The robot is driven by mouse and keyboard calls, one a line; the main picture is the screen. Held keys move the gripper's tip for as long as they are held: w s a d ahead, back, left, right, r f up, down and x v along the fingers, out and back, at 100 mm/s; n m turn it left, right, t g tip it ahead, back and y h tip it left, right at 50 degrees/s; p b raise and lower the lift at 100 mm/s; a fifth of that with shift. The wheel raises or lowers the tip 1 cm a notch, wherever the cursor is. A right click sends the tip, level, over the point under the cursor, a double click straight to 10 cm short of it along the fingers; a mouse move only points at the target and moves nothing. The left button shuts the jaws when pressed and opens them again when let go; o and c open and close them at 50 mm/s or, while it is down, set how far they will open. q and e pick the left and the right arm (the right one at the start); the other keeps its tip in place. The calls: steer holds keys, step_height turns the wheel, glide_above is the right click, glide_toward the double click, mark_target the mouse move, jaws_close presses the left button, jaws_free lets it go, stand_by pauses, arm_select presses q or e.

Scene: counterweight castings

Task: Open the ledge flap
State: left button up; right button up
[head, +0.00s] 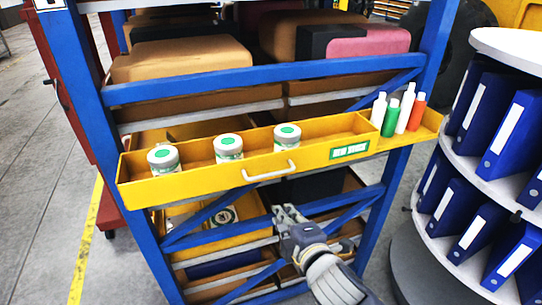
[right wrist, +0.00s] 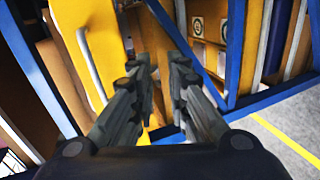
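The yellow ledge flap (head: 215,178) is the long front panel of a yellow ledge on the blue rack. It stands upright, with a white bar handle (head: 270,174) on its middle and a green label (head: 349,150) to the right. My right gripper (head: 286,211) is below the handle, apart from it. In the right wrist view its fingers (right wrist: 165,85) are spread with nothing between them. There, the handle (right wrist: 90,62) and the yellow flap (right wrist: 107,35) lie left of the fingers. My left gripper is not in view.
Three white jars with green lids, one a middle jar (head: 228,147), stand in the ledge. Several bottles (head: 391,117) stand at its right end. Blue braces (head: 205,215) cross below. A round shelf with blue binders (head: 509,130) stands close on the right.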

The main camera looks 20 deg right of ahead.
steer(key=n+t, duration=0.1)
glide_toward(272, 175)
steer(key=p+x, duration=0.2)
steer(key=x, duration=0.7)
steer(key=shift+w+p, duration=0.2)
steer(key=shift+p, duration=0.15)
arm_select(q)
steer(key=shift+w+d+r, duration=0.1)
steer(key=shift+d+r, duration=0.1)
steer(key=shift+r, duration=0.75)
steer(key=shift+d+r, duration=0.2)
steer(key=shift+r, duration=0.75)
arm_select(e)
steer(key=shift+w+f, duration=0.25)
steer(key=shift+w, duration=0.35)
steer(key=shift+c, duration=0.5)
jaws_close()
